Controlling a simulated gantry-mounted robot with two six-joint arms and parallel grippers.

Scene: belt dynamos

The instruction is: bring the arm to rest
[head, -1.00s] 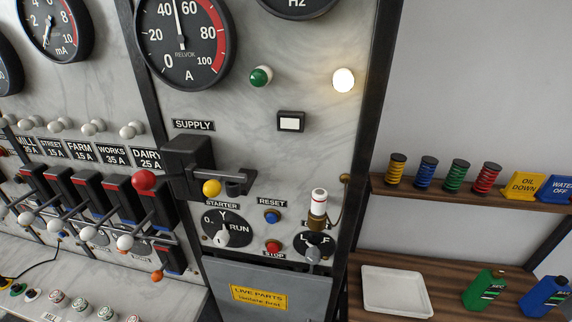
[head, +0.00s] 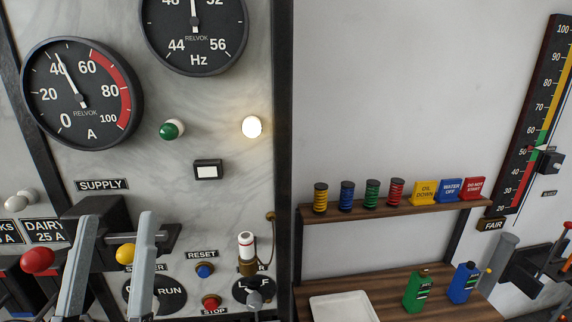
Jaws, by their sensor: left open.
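My left gripper (head: 112,262) comes up from the bottom left of the head view. Its two pale grey fingers stand upright and apart, open, with the yellow knob (head: 126,254) of the supply switch showing in the gap between them. Whether they touch the knob I cannot tell. The fingers cover part of the supply switch and of the starter dial (head: 168,296). The arm behind the gripper lies below the picture. My right gripper does not show.
A red knob (head: 37,260) is left of the fingers. The reset button (head: 205,270), stop button (head: 211,301) and a white-topped plug (head: 247,250) are to the right. A shelf (head: 420,207) holds coloured spools and signs. Below stand a white tray (head: 343,308), green bottle (head: 417,290) and blue bottle (head: 463,282).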

